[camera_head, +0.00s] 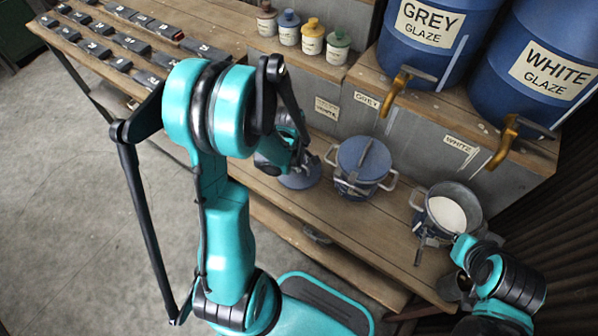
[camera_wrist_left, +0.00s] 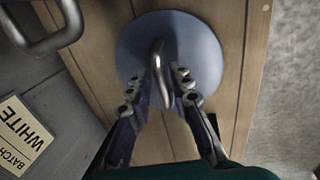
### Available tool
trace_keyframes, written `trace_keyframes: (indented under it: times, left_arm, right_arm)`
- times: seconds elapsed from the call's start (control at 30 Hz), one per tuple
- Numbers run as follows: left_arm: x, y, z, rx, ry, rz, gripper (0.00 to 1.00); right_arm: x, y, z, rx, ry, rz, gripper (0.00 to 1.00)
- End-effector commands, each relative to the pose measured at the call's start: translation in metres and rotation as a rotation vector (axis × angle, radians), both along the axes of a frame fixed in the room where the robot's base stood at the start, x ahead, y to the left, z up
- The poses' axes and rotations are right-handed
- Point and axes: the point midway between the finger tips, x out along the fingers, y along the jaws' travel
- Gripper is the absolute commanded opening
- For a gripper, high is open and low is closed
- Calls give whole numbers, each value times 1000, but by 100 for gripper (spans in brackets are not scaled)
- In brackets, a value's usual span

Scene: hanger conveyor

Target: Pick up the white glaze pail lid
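A round blue-grey lid (camera_head: 300,178) lies flat on the wooden bench, left of the closed pail. In the left wrist view the lid (camera_wrist_left: 205,50) has a curved metal handle (camera_wrist_left: 158,62) standing up at its middle. My left gripper (camera_head: 308,158) is over the lid, pointing down. In the wrist view its fingers (camera_wrist_left: 157,88) are apart, one on each side of the handle, with gaps visible. An open pail (camera_head: 470,193) holds white glaze (camera_head: 447,214). My right gripper (camera_head: 432,238) is at the near side of that pail; its fingers are too small to read.
A closed pail with a blue lid (camera_head: 363,158) stands between the loose lid and the open pail. Blue grey-glaze (camera_head: 428,45) and white-glaze (camera_head: 543,65) barrels with brass taps stand behind. Small jars (camera_head: 312,40) line the back shelf. A "WHITE" label (camera_wrist_left: 22,132) shows in the wrist view.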

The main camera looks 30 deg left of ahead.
Motion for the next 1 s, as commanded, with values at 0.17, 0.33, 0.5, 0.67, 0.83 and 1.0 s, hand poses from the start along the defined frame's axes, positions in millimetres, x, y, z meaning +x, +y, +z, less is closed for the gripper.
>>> trace_keyframes:
  times: [0.17,0.33,0.5,0.67,0.83,1.0]
  left_arm:
    - [4,0,-20,1,-2,0,20]
    - [4,0,-18,1,-1,0,20]
    - [4,0,-18,1,-1,0,0]
    - [4,0,-18,1,-2,0,0]
    - [4,0,-16,1,-2,0,0]
    - [4,0,-3,1,-2,0,0]
  right_arm:
    - [0,0,-11,0,0,0,0]
    - [0,0,-9,0,0,0,0]
    - [0,0,-9,0,0,0,0]
    - [0,0,-9,0,0,0,0]
    - [0,0,-8,0,0,0,0]
    - [0,0,-2,0,0,0,0]
